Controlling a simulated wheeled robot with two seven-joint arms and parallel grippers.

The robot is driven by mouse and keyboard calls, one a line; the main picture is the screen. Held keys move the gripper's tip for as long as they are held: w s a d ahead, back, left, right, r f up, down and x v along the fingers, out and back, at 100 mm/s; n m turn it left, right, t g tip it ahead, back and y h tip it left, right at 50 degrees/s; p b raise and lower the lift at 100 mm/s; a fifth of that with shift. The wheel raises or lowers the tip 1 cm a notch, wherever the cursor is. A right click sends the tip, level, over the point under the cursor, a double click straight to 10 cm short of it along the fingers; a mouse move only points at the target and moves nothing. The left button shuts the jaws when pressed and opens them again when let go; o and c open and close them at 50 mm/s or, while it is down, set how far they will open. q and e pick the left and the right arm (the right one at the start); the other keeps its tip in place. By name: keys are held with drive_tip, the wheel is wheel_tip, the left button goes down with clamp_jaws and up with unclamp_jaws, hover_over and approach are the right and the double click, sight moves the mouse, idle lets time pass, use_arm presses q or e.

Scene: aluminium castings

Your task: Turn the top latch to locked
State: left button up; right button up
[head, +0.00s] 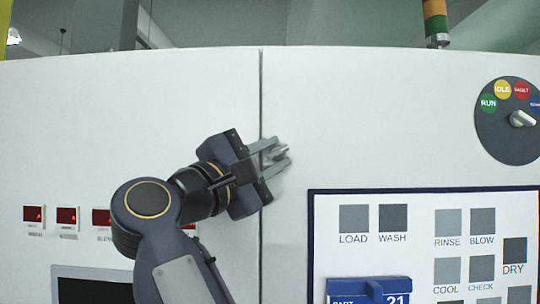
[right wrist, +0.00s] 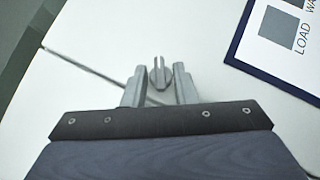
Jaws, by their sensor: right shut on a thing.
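The top latch (head: 279,152) is a small grey metal handle on the white cabinet front, just right of the vertical door seam. My right gripper (head: 281,154) reaches it from the lower left, with its two grey fingers on either side of the handle. It is shut on the latch. In the right wrist view the latch (right wrist: 159,74) shows as a narrow upright piece between the fingertips of the gripper (right wrist: 158,82). The fingers partly hide the latch, and its exact angle is hard to tell. My left gripper is not in view.
A round dial (head: 508,120) with coloured labels sits at upper right. A blue-framed button panel (head: 415,205) is below right, with a blue holder (head: 368,290) at its bottom. Red displays (head: 67,217) line the left. The panel area above the latch is clear.

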idle(0.3)
drive_tip(key=o, duration=0.7)
drive_tip(key=shift+d, duration=0.1)
drive_tip(key=shift+c, duration=0.2)
drive_tip(key=b+v, duration=0.1)
drive_tip(key=v, duration=0.7)
drive_tip(key=shift+b, duration=0.4)
drive_tip(key=shift+w+f, duration=0.1)
drive_tip(key=shift+w, duration=0.05)
